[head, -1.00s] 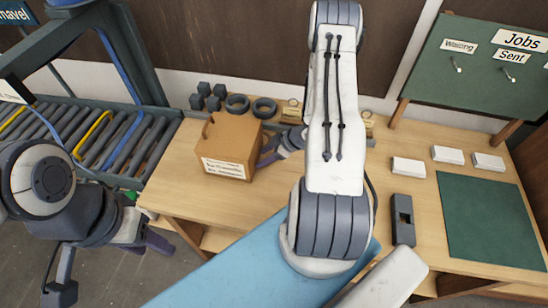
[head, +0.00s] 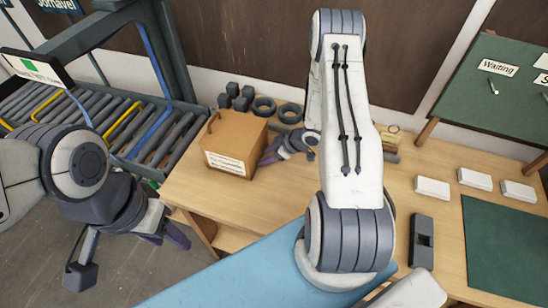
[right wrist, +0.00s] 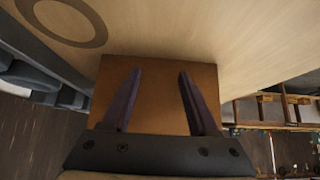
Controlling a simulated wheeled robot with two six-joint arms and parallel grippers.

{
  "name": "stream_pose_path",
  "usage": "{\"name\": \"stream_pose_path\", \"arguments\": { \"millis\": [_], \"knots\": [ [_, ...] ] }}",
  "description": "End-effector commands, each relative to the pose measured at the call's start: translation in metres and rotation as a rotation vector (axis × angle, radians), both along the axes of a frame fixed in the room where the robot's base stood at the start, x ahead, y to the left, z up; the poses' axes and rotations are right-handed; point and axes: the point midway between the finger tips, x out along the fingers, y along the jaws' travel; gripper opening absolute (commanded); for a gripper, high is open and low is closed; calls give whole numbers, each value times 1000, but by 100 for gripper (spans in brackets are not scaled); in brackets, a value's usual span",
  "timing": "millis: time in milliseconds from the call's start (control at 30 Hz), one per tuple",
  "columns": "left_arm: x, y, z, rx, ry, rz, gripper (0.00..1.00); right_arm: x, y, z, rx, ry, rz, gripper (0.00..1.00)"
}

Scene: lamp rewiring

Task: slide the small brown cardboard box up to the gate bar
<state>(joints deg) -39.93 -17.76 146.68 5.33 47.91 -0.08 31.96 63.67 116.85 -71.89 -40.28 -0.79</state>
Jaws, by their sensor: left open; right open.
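The small brown cardboard box (head: 229,136), with a white label on its front, stands upright on the wooden table near its left end. My right gripper (head: 268,154) is open beside the box's right side. In the right wrist view, the box (right wrist: 158,95) lies just ahead of the spread fingers of my right gripper (right wrist: 160,73); I cannot tell whether they touch it. My left gripper (head: 172,236) is open, off the table's left edge above the floor. A roller conveyor (head: 130,130) with yellow and blue bars lies left of the box; which one is the gate bar is unclear.
Dark blocks (head: 240,98) and black rings (head: 289,113) sit behind the box. A blue mat (head: 235,275) covers the front, white blocks (head: 475,179) and a green mat (head: 505,240) lie right. The tabletop just left of the box is clear.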

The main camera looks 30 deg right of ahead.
Motion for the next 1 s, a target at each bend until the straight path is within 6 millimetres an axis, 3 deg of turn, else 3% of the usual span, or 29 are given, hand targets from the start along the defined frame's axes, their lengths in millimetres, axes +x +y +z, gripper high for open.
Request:
{"name": "stream_pose_path", "arguments": {
  "millis": [333,733,1000],
  "knots": [
    [0,0,0,0,0,0,50,3,3,0,0,0,1,60],
    [0,0,0,0,0,0,50,43,37,0,0,0,2,60],
    [0,0,0,0,0,0,50,50,42,0,1,1,-2,60]
  ]
}}
